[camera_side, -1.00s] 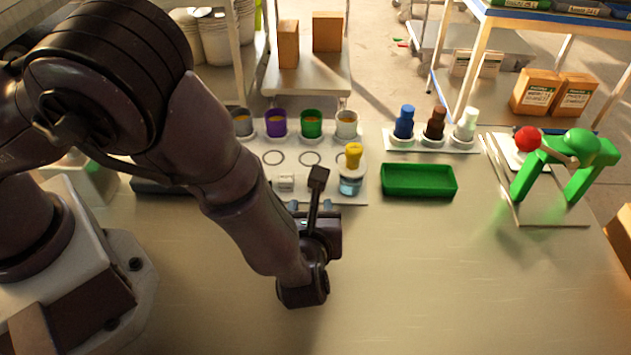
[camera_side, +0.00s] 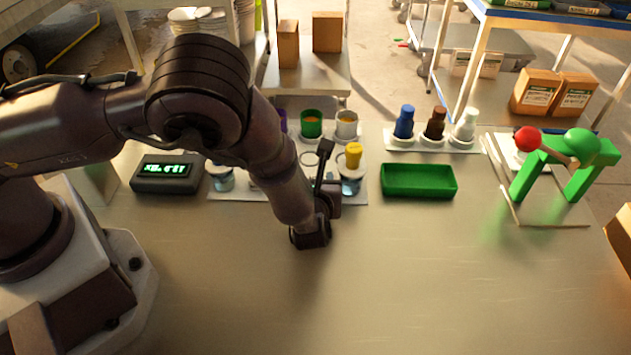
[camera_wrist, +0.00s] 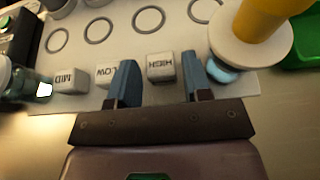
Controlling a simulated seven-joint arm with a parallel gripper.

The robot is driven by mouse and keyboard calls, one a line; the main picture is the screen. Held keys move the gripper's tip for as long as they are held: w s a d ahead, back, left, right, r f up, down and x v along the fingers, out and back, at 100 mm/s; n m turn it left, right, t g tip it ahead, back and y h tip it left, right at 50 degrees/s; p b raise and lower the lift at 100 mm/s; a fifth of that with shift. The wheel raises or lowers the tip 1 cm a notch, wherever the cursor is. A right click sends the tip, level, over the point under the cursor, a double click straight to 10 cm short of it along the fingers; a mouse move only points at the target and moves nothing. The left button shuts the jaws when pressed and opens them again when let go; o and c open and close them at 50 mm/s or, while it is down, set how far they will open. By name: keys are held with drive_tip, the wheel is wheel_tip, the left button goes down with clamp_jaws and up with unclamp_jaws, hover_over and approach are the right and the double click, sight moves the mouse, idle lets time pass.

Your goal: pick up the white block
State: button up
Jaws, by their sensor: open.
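Three whitish blocks stand in a row in the wrist view, marked MID (camera_wrist: 71,82), LOW (camera_wrist: 105,75) and HIGH (camera_wrist: 160,67). They rest on a pale board (camera_wrist: 235,92). My gripper (camera_wrist: 158,74) is open, its two blue fingers apart. The HIGH block shows in the gap between the fingers, just beyond the tips. I cannot tell whether the fingers touch it. The LOW block is partly hidden by the left finger.
A yellow-topped jar (camera_side: 353,157) stands close to the right of my gripper. A green tray (camera_side: 419,181) lies farther right. A display box (camera_side: 166,173) is at left, cups (camera_side: 311,122) behind. The front table is clear.

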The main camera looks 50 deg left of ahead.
drive_tip(key=shift+w+a+f, duration=0.3)
drive_tip(key=shift+w+a, duration=0.15)
drive_tip(key=c, duration=0.7)
drive_tip(key=shift+r, duration=0.1)
